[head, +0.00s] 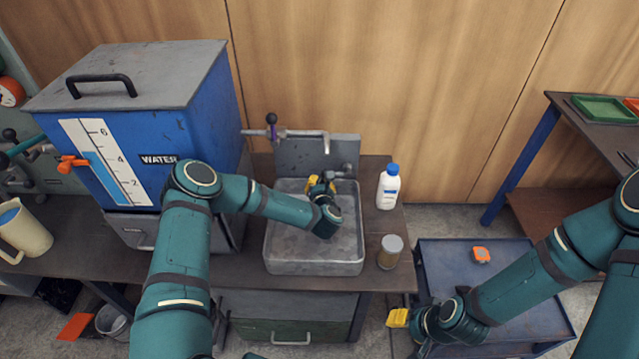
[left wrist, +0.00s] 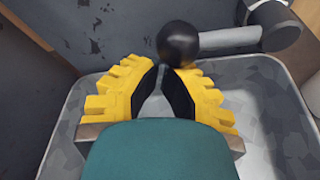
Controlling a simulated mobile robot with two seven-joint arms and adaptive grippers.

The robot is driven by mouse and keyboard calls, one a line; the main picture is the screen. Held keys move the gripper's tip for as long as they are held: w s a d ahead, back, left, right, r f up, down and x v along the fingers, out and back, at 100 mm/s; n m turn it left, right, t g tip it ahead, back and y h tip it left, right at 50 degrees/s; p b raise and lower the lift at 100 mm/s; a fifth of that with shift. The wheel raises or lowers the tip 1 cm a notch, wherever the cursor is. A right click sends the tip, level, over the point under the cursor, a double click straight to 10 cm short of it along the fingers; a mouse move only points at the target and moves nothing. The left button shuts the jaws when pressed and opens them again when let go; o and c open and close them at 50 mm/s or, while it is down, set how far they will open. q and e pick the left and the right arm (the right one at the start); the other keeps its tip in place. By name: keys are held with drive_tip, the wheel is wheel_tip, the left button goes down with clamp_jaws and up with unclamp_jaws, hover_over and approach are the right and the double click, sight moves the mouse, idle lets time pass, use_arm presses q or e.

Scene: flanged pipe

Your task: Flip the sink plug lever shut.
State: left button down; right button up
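The sink (head: 280,255) is a grey metal basin set in the brown bench. The plug lever (head: 346,169) stands at its back right edge. In the left wrist view the lever is a grey rod (left wrist: 228,39) ending in a black ball knob (left wrist: 178,44), with a round grey hub at its right end. My left gripper (head: 320,186), with yellow fingers, reaches over the back of the basin. Its fingertips (left wrist: 160,66) nearly meet just below the knob, with nothing seen between them. Contact with the knob cannot be told. My right gripper (head: 398,318) is low at the right, mostly hidden.
A tap (head: 300,133) rises behind the sink. A white bottle with a blue cap (head: 388,190) and a lidded jar (head: 390,252) stand right of it. A blue water tank (head: 190,135) stands left. A blue cart (head: 445,262) holds an orange item (head: 481,254).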

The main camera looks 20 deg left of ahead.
use_arm(q)
drive_tip(key=shift+a+r+m, duration=0.1)
drive_tip(key=shift+r+m, duration=0.15)
drive_tip(key=shift+m, duration=0.05)
drive_tip(key=shift+a+r+p, duration=0.1)
drive_tip(key=shift+r+p, duration=0.45)
drive_tip(key=shift+r, duration=0.15)
wheel_tip(320, 180, up, 2)
drive_tip(key=shift+m+y+p, duration=0.35)
drive_tip(key=shift+m+y, duration=0.25)
drive_tip(key=shift+m, duration=0.4)
drive_tip(key=r+m, duration=0.1)
drive_tip(key=r+m+y, duration=0.1)
drive_tip(key=m, duration=0.1)
drive_tip(key=shift+w+d+r, duration=0.1)
drive_tip(key=shift+d+r, duration=0.2)
drive_tip(key=shift+d, duration=0.1)
drive_tip(key=shift+d+r, duration=0.25)
drive_tip(key=shift+r, duration=0.15)
